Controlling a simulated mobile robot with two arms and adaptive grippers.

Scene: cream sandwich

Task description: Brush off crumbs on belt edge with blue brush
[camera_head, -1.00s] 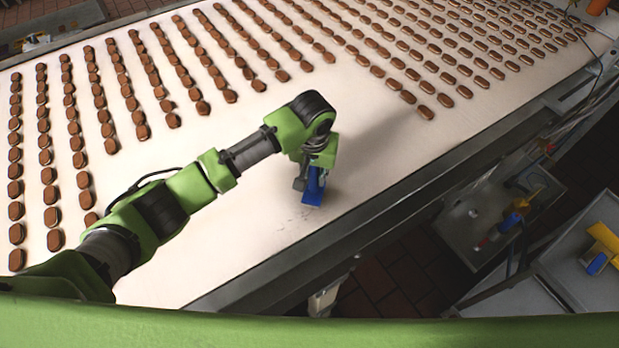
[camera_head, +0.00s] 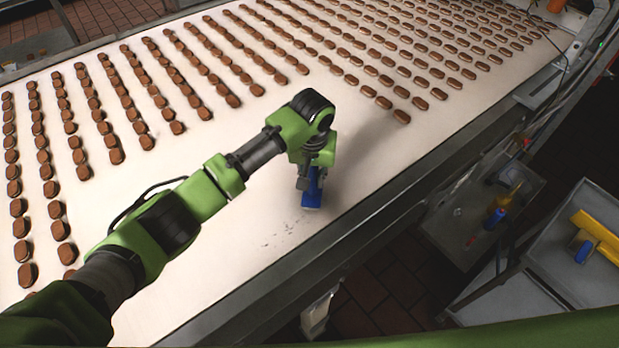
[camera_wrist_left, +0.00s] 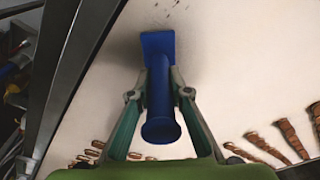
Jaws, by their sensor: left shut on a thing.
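The blue brush (camera_head: 312,192) is in my left gripper (camera_head: 312,172), which is shut on its handle. Its flat blue head points down at the white belt (camera_head: 350,145), near the belt's front edge. I cannot tell whether it touches the belt. Small dark crumbs (camera_head: 278,236) lie on the belt just below and left of the brush. In the left wrist view the brush (camera_wrist_left: 158,95) sits between both fingers of the gripper (camera_wrist_left: 158,88), and a few crumbs (camera_wrist_left: 180,8) show beyond its head. My right gripper is not in view.
Rows of brown cream sandwiches (camera_head: 205,105) cover the back and left of the belt. A dark metal rail (camera_head: 340,236) runs along the front edge. A grey tray with a yellow tool (camera_head: 598,235) stands at right.

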